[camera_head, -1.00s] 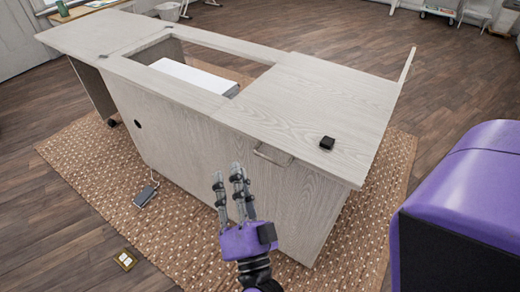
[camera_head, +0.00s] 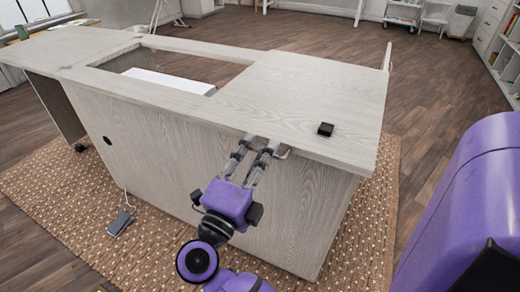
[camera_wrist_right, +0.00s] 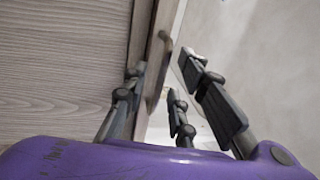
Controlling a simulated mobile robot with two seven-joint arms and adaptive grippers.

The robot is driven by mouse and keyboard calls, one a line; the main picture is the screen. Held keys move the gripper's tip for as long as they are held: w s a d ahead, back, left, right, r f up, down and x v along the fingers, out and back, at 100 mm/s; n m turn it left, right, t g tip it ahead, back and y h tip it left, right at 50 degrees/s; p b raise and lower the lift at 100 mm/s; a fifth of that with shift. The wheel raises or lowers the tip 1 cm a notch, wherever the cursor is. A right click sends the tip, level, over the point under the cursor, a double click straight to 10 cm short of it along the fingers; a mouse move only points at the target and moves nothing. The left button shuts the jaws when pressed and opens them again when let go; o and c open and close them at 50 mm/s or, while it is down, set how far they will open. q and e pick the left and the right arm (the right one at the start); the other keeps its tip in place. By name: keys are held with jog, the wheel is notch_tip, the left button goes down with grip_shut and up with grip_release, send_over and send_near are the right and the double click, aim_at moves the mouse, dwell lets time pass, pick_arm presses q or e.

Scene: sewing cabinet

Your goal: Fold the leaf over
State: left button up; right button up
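The pale wood sewing cabinet (camera_head: 200,135) stands on a rug, with a flat top panel (camera_head: 305,90), apparently the leaf, right of its rectangular opening. A small metal handle (camera_head: 284,153) sits at the panel's front edge, partly hidden by my right gripper (camera_head: 263,147). The gripper's fingers are spread and point at that edge. In the right wrist view, the handle (camera_wrist_right: 157,75) lies between the open fingers of the right gripper (camera_wrist_right: 160,95); contact cannot be told. My left gripper is not in view.
A small black block (camera_head: 326,129) rests on the panel near its front right. A white surface (camera_head: 170,81) shows inside the opening. A thin upright piece (camera_head: 387,56) rises at the back right corner. A pedal (camera_head: 120,223) lies on the rug (camera_head: 60,190).

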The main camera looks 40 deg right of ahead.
jog(key=shift+w+d+r, duration=0.1)
jog(key=shift+w+d, duration=0.1)
jog(key=shift+d, duration=0.2)
grip_shut()
